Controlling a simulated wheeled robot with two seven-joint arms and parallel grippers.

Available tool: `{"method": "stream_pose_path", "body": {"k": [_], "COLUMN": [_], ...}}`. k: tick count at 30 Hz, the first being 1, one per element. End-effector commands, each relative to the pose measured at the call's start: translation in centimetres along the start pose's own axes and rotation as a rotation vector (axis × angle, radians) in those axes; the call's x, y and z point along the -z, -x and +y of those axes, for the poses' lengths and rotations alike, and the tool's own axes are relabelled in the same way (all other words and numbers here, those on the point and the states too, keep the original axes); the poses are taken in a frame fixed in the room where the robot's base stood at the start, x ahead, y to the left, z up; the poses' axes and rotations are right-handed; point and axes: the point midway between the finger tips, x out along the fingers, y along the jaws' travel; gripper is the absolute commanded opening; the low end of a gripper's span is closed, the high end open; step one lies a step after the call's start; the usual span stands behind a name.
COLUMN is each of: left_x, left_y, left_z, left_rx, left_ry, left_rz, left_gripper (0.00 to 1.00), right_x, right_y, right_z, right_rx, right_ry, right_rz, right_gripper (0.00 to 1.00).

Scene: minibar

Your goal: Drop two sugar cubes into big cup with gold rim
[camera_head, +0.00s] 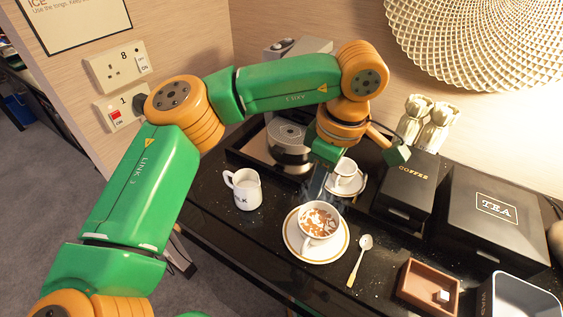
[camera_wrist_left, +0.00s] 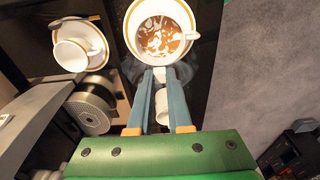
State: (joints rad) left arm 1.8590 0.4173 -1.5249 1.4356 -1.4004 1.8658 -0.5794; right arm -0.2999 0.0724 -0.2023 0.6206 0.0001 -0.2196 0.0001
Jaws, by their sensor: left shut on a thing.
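The big cup with gold rim (camera_head: 319,224) stands on a gold-rimmed saucer (camera_head: 291,238) and holds brown liquid with white patches. In the left wrist view the big cup (camera_wrist_left: 160,32) is just beyond the fingertips. My left gripper (camera_head: 318,198) points down near the cup's far rim; its fingers (camera_wrist_left: 160,75) are shut on a small, pale sugar cube (camera_wrist_left: 159,71), mostly hidden between the tips. Another white sugar cube (camera_head: 441,296) lies in the brown tray (camera_head: 405,286). My right gripper is not in view.
Black coffee (camera_head: 409,184) and tea (camera_head: 493,212) boxes stand at the back right.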

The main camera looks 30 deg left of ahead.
Motion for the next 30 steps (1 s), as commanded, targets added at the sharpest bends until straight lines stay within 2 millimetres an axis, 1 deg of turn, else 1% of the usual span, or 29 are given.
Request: {"method": "stream_pose_path", "body": {"k": [3,8,18,20,23,29,30], "left_x": [-0.8,-0.9,-1.4,-1.4,-1.5,-1.4,-1.4], "left_y": [-0.1,-1.1,-5.3,-5.7,-6.0,-5.8,-5.8], "left_z": [0.0,0.0,-0.1,-0.1,-0.1,-0.1,-0.1], "left_rx": [0.002,0.002,0.002,0.002,0.002,0.002,0.001], "left_ry": [-0.001,0.001,0.000,0.000,0.000,0.000,0.000], "left_rz": [-0.003,-0.003,-0.002,-0.002,-0.002,-0.002,-0.002], "left_gripper": [0.00,0.00,0.00,0.00,0.00,0.00,0.25], "right_x": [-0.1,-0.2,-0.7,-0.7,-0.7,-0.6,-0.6], "right_y": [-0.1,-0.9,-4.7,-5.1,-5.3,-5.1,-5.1], "right_z": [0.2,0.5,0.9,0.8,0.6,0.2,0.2], "right_rx": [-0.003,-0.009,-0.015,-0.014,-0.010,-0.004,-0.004], "right_ry": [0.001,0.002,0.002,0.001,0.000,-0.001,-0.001], "right_rz": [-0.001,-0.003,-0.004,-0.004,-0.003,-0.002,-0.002], "right_gripper": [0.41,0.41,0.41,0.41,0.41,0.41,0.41]}}
